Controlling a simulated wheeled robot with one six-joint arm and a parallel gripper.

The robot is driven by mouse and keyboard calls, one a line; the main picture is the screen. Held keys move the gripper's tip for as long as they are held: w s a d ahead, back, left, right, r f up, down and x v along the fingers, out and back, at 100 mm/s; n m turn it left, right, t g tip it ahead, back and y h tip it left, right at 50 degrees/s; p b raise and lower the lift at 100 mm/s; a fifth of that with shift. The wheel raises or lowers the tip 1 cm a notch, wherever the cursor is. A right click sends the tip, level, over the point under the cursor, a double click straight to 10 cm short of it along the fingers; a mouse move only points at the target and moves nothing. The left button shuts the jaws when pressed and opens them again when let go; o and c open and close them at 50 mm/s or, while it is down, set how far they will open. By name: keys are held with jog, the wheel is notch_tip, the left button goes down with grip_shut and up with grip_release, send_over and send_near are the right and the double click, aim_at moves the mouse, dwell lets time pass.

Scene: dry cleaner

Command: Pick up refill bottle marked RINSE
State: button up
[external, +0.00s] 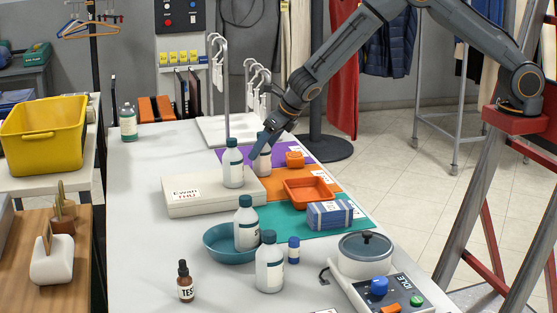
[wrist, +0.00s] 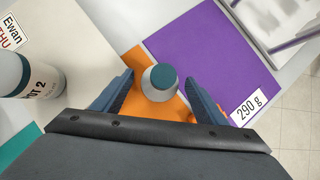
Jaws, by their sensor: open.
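My gripper (external: 267,146) is open, pointing down over a white bottle with a teal cap (external: 264,163). In the wrist view the bottle (wrist: 158,92) stands between the two open fingers (wrist: 160,76), with a gap on each side; its label is not visible. Another teal-capped bottle (external: 233,172) stands on a pale box; its label ends in "OT 2" in the wrist view (wrist: 38,82). Two similar bottles stand nearer the front, one at the teal bowl (external: 246,230) and one before it (external: 269,272). I cannot read RINSE on any bottle.
The pale box (external: 190,205) marked "Ewan THU" lies left of my gripper. Right of it are an orange tray (external: 306,191) and a blue bundle (external: 330,215). A purple mat (wrist: 200,50) lies beside the bottle. A dropper bottle (external: 185,285) stands at front left.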

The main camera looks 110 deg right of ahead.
jog(key=shift+w+d+f, duration=0.25)
jog(key=shift+f, duration=0.35)
jog(key=c, duration=1.3)
